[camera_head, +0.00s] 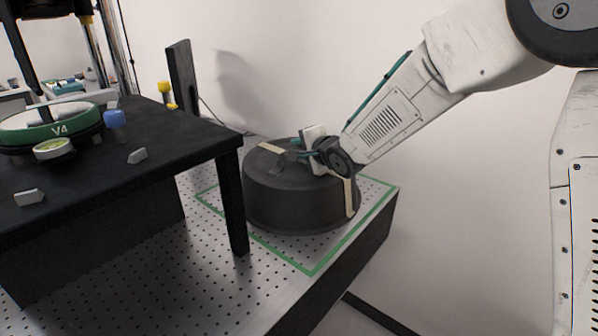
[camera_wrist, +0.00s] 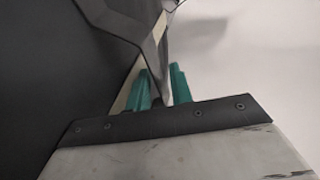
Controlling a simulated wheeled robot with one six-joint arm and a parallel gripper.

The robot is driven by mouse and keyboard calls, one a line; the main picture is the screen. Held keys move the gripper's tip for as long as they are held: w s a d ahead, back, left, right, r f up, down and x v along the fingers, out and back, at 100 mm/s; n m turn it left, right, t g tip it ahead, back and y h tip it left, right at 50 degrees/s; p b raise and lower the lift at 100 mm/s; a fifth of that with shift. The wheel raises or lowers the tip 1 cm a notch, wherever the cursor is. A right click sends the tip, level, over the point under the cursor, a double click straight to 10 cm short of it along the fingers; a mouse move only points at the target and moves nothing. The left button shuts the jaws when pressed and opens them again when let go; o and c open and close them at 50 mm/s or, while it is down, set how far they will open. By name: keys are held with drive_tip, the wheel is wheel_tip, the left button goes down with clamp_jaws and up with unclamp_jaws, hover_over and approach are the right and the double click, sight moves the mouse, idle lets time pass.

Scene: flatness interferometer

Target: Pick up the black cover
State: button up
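The black cover (camera_head: 300,205) is a wide, round, dark drum with beige tape strips on its top and side. It sits on the perforated metal table, inside a green outline. My gripper (camera_head: 299,149) is low over the cover's top, reaching in from the right. In the wrist view, its two teal fingers (camera_wrist: 161,88) stand a little apart, with a dark grey part of the cover (camera_wrist: 158,45) between and behind them. I cannot tell whether the fingers press on that part. The cover's dark top fills the left of the wrist view (camera_wrist: 45,70).
A black raised platform (camera_head: 190,150) stands left of the cover, its leg (camera_head: 235,205) close by. It carries a green-rimmed round optic (camera_head: 50,128) and a blue knob (camera_head: 115,118). A dark upright plate (camera_head: 182,75) stands behind. The perforated table (camera_head: 215,285) is bare in front.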

clamp_jaws()
idle(1.4)
